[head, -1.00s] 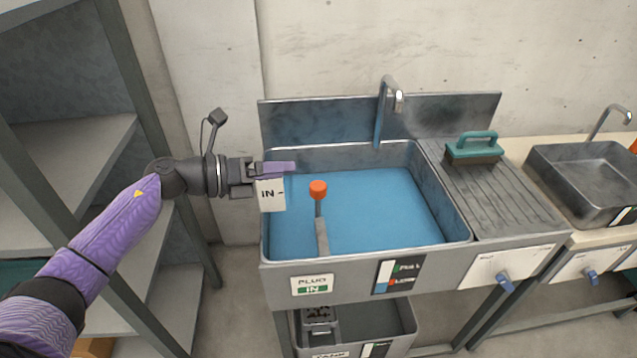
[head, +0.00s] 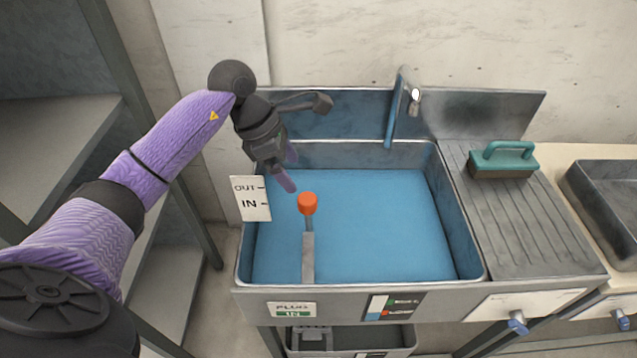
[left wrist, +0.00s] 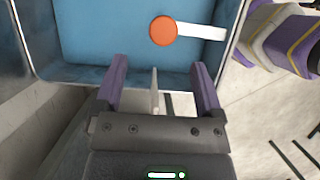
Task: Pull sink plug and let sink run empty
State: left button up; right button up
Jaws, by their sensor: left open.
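The sink (head: 462,235) is a grey metal basin filled with blue water. An orange knob (head: 307,203) on a grey stem stands up from it, near the left side; this appears to be the plug handle. The knob also shows in the left wrist view (left wrist: 163,31), beyond the fingertips. A card (head: 251,198) at the sink's left edge reads OUT and IN, and the knob is about level with IN. A front label (head: 291,309) reads PLUG IN. My left gripper (head: 289,168) is open and empty, pointing down just above and left of the knob, apart from it. My right gripper is not in view.
A green-handled brush (head: 502,160) lies on the ribbed drainboard (head: 520,225) to the right. A tap (head: 398,110) stands behind the basin. A second basin (head: 610,205) is at far right. Shelves (head: 60,150) stand left. A lower tank (head: 375,337) sits beneath.

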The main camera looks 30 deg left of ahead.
aim_at(307, 198)
pick_arm(q)
jog(key=x, duration=0.2)
jog(key=b+x, duration=0.1)
jog(key=x, duration=0.5)
jog(key=shift+s+d+f+b, duration=0.1)
jog(key=shift+s+f+b, duration=0.1)
jog(key=shift+f+b, duration=0.1)
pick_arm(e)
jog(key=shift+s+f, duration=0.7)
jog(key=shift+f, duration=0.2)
pick_arm(q)
grip_shut()
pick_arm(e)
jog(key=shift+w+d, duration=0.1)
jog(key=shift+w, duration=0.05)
